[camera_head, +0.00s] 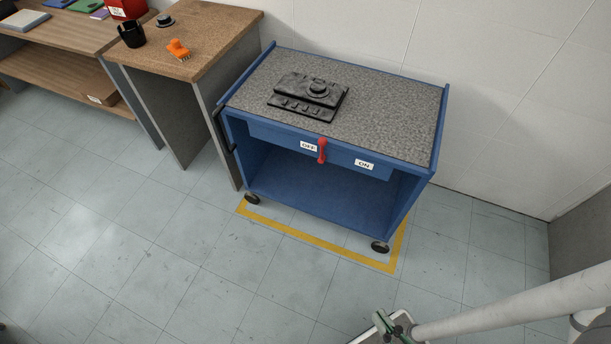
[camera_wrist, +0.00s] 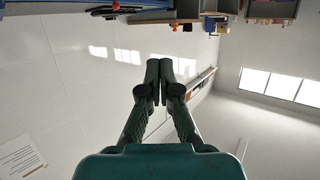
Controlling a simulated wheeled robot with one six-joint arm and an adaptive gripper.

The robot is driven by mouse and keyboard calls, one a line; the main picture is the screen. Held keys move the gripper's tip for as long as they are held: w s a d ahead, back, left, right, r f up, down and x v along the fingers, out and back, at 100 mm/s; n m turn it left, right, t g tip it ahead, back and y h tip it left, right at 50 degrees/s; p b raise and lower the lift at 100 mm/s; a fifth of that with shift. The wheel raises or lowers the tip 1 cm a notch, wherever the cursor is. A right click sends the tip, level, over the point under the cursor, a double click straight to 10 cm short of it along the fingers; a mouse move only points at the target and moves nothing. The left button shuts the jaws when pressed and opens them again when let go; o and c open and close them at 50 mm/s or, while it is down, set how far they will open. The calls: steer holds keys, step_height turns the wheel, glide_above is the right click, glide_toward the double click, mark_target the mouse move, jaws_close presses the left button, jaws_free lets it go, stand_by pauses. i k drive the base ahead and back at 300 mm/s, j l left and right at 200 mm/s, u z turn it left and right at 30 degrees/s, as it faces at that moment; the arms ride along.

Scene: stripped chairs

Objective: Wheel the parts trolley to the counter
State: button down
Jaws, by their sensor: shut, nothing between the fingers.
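The parts trolley (camera_head: 395,98) is blue with a grey speckled top and stands against the wall, beside the counter. The counter (camera_head: 215,45) has a brown top and grey side panels. My gripper (camera_wrist: 160,68) is shut and empty in the wrist view. In the head view, part of my arm shows at the lower right, well apart from the trolley.
A yellow floor outline (camera_head: 310,238) runs around the trolley's base. An orange brush-like item (camera_head: 178,49), a black cup (camera_head: 131,35) and a small dark round item (camera_head: 165,20) stand on the counter. A wooden shelf unit (camera_head: 60,65) is at left. The tiled floor in front is clear.

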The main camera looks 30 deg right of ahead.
mark_target(381, 151)
steer(key=i+j, duration=0.1)
steer(key=i, duration=0.35)
steer(key=i+j+u, duration=0.1)
steer(key=i, duration=0.35)
